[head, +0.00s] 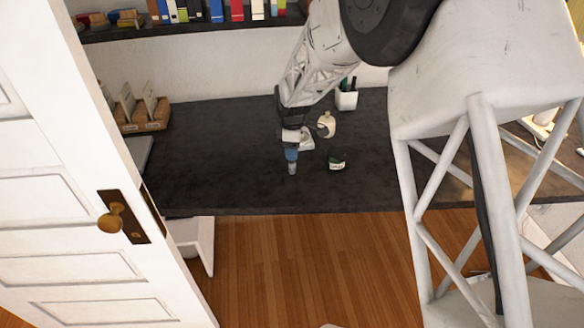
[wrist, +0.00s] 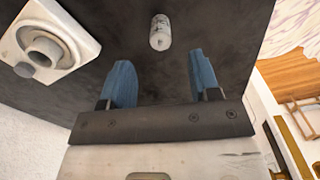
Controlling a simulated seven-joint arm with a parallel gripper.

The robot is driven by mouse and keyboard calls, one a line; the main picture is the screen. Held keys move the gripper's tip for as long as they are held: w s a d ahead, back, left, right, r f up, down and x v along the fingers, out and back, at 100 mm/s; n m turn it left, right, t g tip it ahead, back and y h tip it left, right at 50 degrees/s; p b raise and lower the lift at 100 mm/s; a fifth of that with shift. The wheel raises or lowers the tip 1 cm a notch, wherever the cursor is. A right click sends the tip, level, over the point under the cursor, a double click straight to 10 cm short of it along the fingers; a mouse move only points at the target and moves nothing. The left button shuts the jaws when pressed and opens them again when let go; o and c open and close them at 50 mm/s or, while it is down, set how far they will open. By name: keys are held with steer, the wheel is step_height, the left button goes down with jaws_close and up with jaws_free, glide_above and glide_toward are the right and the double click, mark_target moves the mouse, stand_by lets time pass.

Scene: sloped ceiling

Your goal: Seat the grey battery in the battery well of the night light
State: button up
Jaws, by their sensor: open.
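The grey battery (wrist: 160,32) is a small pale cylinder in the wrist view, beyond the fingertips and roughly midway between them. In the head view a small grey piece, likely the battery, shows right under the fingertips (head: 292,169). My gripper (wrist: 160,78) is open, its two blue fingers apart with nothing between them. In the head view my gripper (head: 291,154) points down over the dark desk. The night light (wrist: 47,45), a white block with a round raised ring and a recess, lies to the left in the wrist view. Its white body (head: 307,140) is partly hidden behind my gripper in the head view.
A dark jar with a label (head: 337,161) stands right of my gripper on the desk (head: 220,165). A cream object (head: 326,125) and a white pen cup (head: 346,99) are behind. A card box (head: 146,115) is far left; the desk's left-middle is clear.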

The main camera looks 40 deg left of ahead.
mark_target(292, 162)
steer(key=shift+f, duration=0.1)
steer(key=shift+s+a+f, duration=0.1)
steer(key=shift+f, duration=2.45)
steer(key=c, duration=1)
steer(key=shift+r, duration=0.15)
steer(key=shift+c, duration=0.2)
steer(key=shift+r, duration=1.4)
steer(key=shift+s+r, duration=0.15)
steer(key=shift+r, duration=0.15)
steer(key=s+d+r, duration=0.1)
steer(key=s+d, duration=0.9)
steer(key=d, duration=0.1)
steer(key=shift+s+d+r, duration=0.15)
steer(key=shift+s+d, duration=0.1)
steer(key=shift+d, duration=0.15)
